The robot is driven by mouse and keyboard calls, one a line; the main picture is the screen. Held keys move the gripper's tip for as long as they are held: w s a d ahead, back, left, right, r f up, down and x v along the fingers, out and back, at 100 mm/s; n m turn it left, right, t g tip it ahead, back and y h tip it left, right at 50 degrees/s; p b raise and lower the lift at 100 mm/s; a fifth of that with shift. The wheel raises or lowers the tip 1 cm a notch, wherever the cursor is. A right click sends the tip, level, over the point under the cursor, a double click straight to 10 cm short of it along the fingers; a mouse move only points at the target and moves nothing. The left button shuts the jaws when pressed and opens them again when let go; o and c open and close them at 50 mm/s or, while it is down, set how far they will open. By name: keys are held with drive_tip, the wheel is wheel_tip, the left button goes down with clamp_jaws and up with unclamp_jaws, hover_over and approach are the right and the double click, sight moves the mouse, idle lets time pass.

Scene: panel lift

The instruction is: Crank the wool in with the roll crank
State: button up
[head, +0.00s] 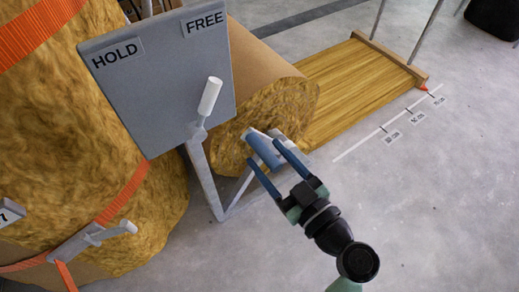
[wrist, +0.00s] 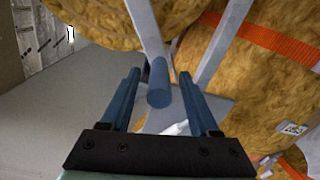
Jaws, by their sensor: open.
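The roll crank's blue grip (head: 263,148) is in front of the end of the wool roll (head: 283,108), by the metal stand. My gripper (head: 262,154) is open, its blue fingers pointing at the grip. In the wrist view the grip (wrist: 158,84) lies between the open fingers (wrist: 159,76), with gaps visible on both sides. The wool strip (head: 345,75) runs from the roll across the floor to a wooden bar (head: 392,62). A red pointer (head: 422,87) at the bar's near end is by the floor scale. The crank's arm is mostly hidden.
A grey panel (head: 150,75) marked HOLD and FREE has a white lever (head: 209,97) tilted toward FREE. A large wool bale (head: 120,215) with orange straps and a lower handle (head: 95,238) stands at left. The floor scale (head: 388,128) lies right. Floor at lower right is clear.

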sight(259, 147)
drive_tip(key=shift+b+x, duration=0.4)
drive_tip(key=shift+x, duration=1.4)
clamp_jaws()
